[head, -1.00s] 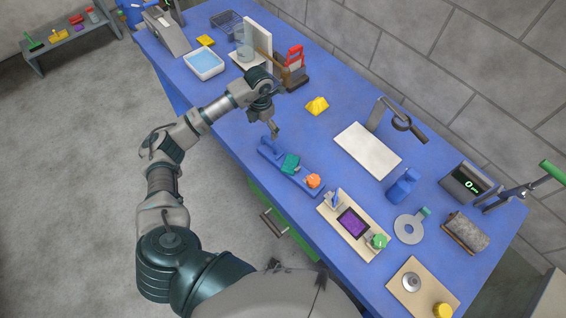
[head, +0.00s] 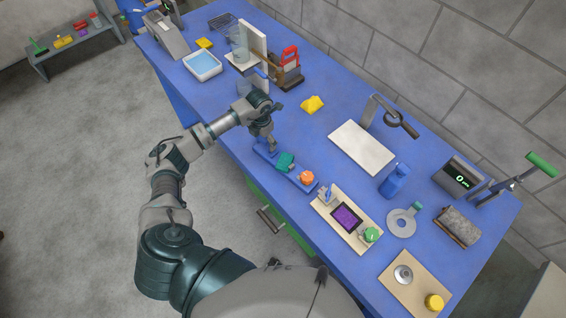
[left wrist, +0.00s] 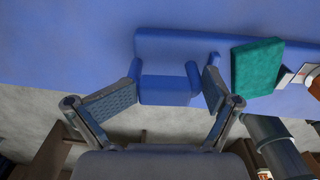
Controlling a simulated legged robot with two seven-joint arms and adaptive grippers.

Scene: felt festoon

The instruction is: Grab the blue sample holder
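The blue sample holder (head: 268,153) is a long blue bar near the table's front edge, with a teal block (head: 285,161) and an orange knob (head: 306,177) on it. In the left wrist view, its raised blue end block (left wrist: 166,88) lies between my finger pads, and the teal block (left wrist: 257,67) is just to the right. My left gripper (head: 271,146) is open, fingers down, at the holder's far-left end. In the left wrist view, my left gripper (left wrist: 172,82) straddles the end block; I cannot tell whether the pads touch it. My right gripper is not in view.
A wooden board with a purple screen (head: 347,217) stands just right of the holder. A yellow lump (head: 312,104) and a white plate (head: 361,148) lie behind. A blue bottle (head: 395,181) stands further right. The table is clear between the holder and the yellow lump.

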